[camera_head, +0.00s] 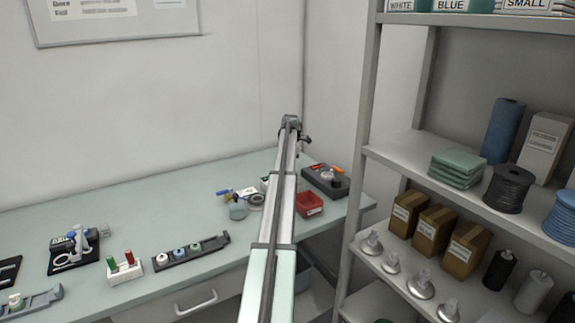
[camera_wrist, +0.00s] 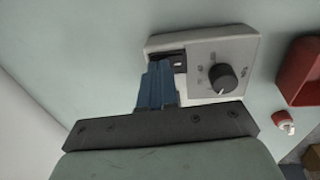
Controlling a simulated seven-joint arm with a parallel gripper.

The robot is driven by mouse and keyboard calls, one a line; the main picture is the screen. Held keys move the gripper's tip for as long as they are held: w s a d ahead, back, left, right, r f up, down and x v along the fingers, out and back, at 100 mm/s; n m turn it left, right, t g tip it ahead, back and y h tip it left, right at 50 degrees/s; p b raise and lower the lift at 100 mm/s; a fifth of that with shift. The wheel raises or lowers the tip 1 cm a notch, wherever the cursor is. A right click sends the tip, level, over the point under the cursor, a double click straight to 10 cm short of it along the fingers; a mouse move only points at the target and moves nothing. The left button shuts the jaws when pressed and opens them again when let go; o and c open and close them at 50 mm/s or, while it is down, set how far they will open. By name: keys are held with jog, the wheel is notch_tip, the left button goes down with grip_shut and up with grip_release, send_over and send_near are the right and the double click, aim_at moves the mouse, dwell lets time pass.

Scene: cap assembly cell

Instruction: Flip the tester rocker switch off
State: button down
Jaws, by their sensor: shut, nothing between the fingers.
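The tester (camera_wrist: 205,88) is a light grey box with a round black knob (camera_wrist: 222,78) and printed marks, in the wrist view. A dark rocker switch (camera_wrist: 179,62) sits in a recess at its upper left, partly covered by my fingers. My gripper (camera_wrist: 160,68) has blue fingers held together, empty, with their tips right at the recess beside the switch. I cannot tell whether they touch it, nor which way the rocker is tilted. In the head view my arm hides the gripper and most or all of the tester.
A red bin (camera_wrist: 302,72) stands right of the tester; it also shows in the head view (camera_head: 309,208). A small red-and-white part (camera_wrist: 284,122) lies near it. A dark unit (camera_head: 328,186) stands behind the bin. A loaded shelf (camera_head: 425,163) rises at the right.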

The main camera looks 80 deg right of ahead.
jog(key=shift+w+d+f, duration=0.2)
jog(key=shift+f, duration=0.25)
jog(key=shift+a+f, duration=0.1)
jog(key=shift+s+a, duration=0.1)
jog(key=shift+a, duration=0.05)
jog(key=shift+s+a+f, duration=0.1)
jog(key=shift+s+a, duration=0.45)
jog(key=shift+s, duration=0.15)
notch_tip(320, 180, up, 15)
jog(key=shift+s+a, duration=0.15)
jog(key=shift+a, duration=0.05)
dwell(0.4)
